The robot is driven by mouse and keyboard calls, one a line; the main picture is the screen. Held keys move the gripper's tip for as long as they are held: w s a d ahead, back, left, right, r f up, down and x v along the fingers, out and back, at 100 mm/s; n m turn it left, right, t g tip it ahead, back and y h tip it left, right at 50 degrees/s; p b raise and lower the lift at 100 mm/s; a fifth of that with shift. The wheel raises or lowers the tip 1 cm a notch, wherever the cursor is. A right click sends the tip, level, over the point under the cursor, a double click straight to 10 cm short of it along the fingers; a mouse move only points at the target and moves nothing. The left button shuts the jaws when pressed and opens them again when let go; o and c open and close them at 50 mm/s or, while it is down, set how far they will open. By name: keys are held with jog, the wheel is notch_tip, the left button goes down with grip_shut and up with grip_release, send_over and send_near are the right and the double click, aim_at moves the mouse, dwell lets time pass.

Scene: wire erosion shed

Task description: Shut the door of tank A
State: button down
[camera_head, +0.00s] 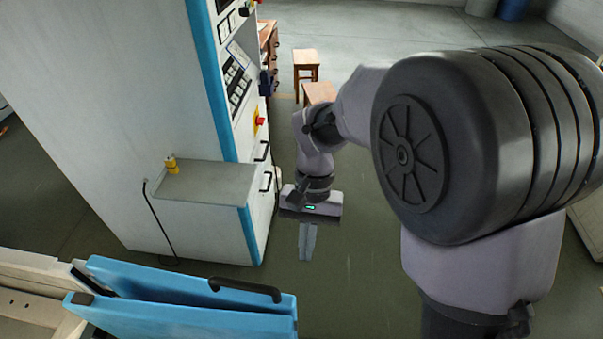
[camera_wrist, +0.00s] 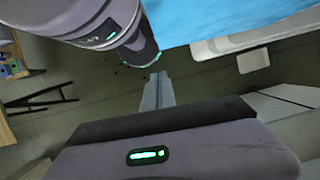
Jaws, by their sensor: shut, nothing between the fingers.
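A blue door (camera_head: 190,317) with a black bar handle (camera_head: 245,288) is at the lower left of the head view, beside a pale machine body (camera_head: 30,290). I see no label that marks it as tank A. The picture's lower edge cuts the door off. My gripper (camera_head: 307,243) points down over the floor, to the right of and beyond the door. It is shut and empty, apart from the door and handle. In the wrist view the shut fingers (camera_wrist: 158,90) show over the floor, and a blue surface (camera_wrist: 240,18) is at the top right.
A white and blue control cabinet (camera_head: 110,110) stands left of my gripper, with a low box section (camera_head: 205,188) and a cable. Wooden stools (camera_head: 306,62) stand farther back. The floor (camera_head: 340,290) right of the door is clear. My arm hides much of the right side.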

jog(key=s+a+f+b, duration=0.1)
jog(key=s+f+b, duration=0.3)
jog(key=s+f, duration=0.3)
jog(key=x, duration=0.3)
jog(key=shift+w, duration=0.15)
jog(key=shift+f, duration=0.1)
